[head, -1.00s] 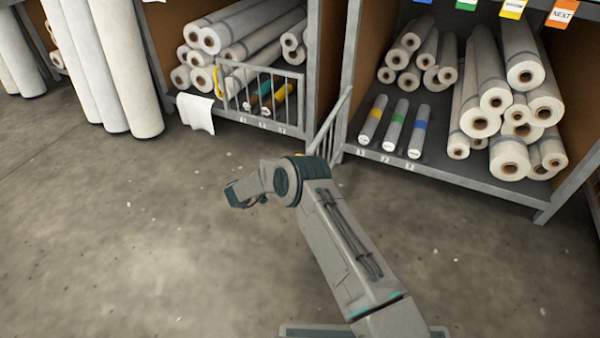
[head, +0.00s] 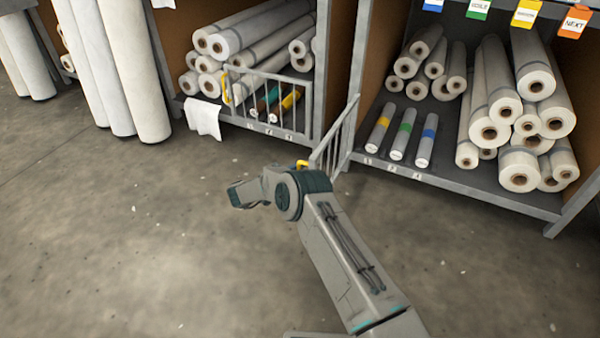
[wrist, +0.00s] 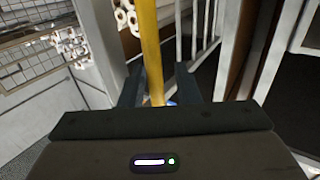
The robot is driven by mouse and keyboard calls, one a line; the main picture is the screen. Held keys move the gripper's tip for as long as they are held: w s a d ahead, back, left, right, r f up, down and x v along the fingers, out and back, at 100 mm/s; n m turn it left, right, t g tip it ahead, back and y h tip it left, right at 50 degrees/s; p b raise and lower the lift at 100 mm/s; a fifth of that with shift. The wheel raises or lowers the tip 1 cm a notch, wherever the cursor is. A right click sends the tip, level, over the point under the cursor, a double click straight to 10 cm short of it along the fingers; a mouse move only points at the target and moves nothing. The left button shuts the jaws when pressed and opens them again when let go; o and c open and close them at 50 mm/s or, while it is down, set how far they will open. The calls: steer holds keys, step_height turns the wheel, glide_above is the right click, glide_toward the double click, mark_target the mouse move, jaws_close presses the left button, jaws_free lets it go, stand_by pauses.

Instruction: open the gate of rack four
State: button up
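The right-hand rack (head: 490,198) has a barred gate (head: 341,133) at its left post. This gate stands swung outward, and its front is clear. Its yellow handle (head: 302,164) shows just behind my arm. In the wrist view a yellow bar (wrist: 151,45) runs down between the two fingers of my gripper (wrist: 160,88), with white gate bars (wrist: 195,28) just to its right. The fingers are apart, with a gap to the right of the bar. My fingertips cannot be made out in the head view. I cannot read which rack is four.
The left rack (head: 325,70) has its own barred gate (head: 268,100) across its front, with a yellow handle (head: 226,86). White cloth (head: 203,118) hangs beside it. Tall white rolls (head: 135,75) stand at left. The concrete floor at left is clear.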

steer(key=p+v, duration=0.3)
steer(key=v, duration=1.1)
steer(key=shift+a, duration=0.1)
